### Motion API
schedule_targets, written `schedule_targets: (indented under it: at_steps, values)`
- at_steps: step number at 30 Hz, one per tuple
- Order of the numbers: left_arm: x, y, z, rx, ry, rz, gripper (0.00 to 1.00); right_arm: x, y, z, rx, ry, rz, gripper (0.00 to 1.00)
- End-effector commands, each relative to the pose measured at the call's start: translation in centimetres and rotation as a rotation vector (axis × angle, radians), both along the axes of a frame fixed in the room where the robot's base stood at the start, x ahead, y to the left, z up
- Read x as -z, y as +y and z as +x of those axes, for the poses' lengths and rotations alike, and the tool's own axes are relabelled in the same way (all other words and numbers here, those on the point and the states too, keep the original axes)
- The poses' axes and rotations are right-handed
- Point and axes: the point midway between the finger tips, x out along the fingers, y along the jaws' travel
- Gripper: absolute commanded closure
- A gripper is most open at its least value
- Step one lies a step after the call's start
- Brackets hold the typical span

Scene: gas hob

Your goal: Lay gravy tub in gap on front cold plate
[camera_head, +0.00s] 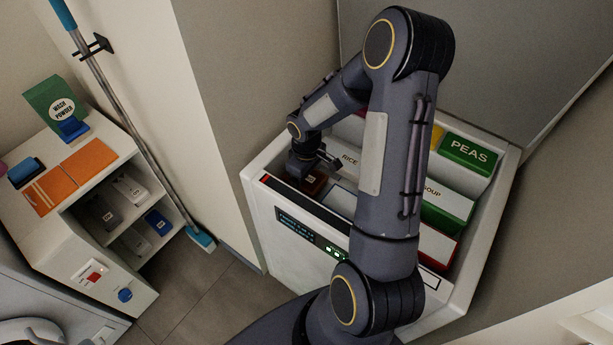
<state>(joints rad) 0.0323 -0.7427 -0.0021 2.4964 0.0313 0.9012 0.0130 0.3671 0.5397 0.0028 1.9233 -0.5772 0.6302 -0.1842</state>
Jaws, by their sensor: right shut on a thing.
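My right gripper (304,172) reaches down into the front left corner of an open white chest freezer (262,215). It is shut on a small dark brown tub (315,183), which I take to be the gravy tub. The tub sits low inside the freezer, just behind the front rim; I cannot tell whether it touches the floor there. My right arm covers the middle of the freezer, so the front cold plate and most of the gap are hidden. My left gripper is out of view.
Boxes marked RICE (350,160) and SOUP (446,196) and a green PEAS box (467,154) stand in the freezer. A green box (445,221) is at the right. A shelf unit (95,165) and a blue-ended mop (201,238) stand at the left.

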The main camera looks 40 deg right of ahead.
Motion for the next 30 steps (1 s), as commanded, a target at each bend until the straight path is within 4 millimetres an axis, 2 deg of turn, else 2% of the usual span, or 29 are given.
schedule_targets:
  at_steps: [30]
  values:
    - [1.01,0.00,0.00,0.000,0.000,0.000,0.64,1.14,-0.01,0.01,0.000,0.000,0.000,0.55]
